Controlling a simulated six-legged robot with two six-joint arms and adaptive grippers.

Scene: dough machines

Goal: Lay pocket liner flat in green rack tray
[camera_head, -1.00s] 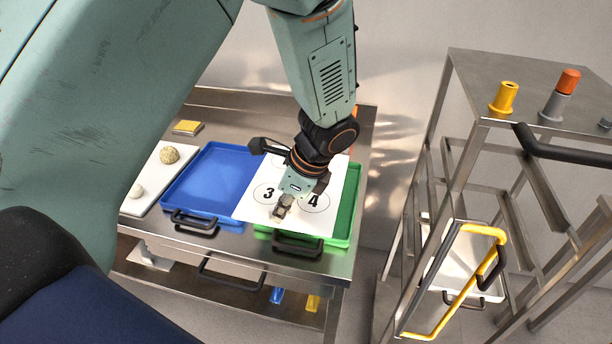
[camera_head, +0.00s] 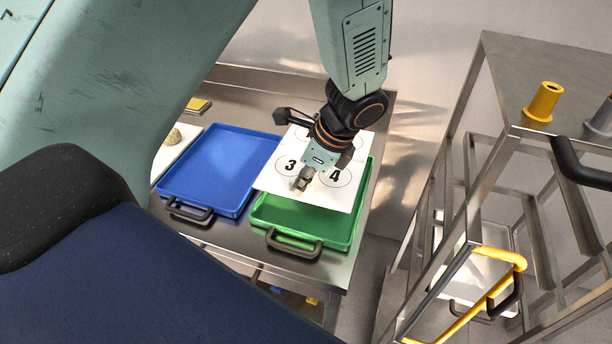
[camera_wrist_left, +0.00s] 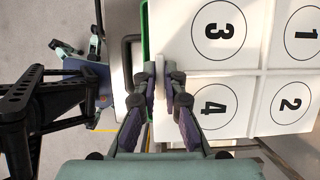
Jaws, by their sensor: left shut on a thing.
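The pocket liner (camera_head: 270,180) is a white sheet with numbered circles, of which 3 and 4 show clearly. It also shows in the left wrist view (camera_wrist_left: 265,25), with circles 1 to 4. My left gripper (camera_head: 302,185) is shut on the liner near its front edge; in the left wrist view my fingers (camera_wrist_left: 161,95) close on a pale part there. The liner is over the back of the green tray (camera_head: 310,222) and sticks out past its left side. The tray's front part and black handle are uncovered. My right gripper is not in view.
A blue tray (camera_head: 215,165) stands left of the green tray. A white board (camera_head: 170,160) with a dough ball (camera_head: 172,137) lies farther left. A metal rack (camera_head: 490,165) stands to the right, with a yellow cylinder (camera_head: 543,101) on top and a yellow-handled frame (camera_head: 490,256) lower down.

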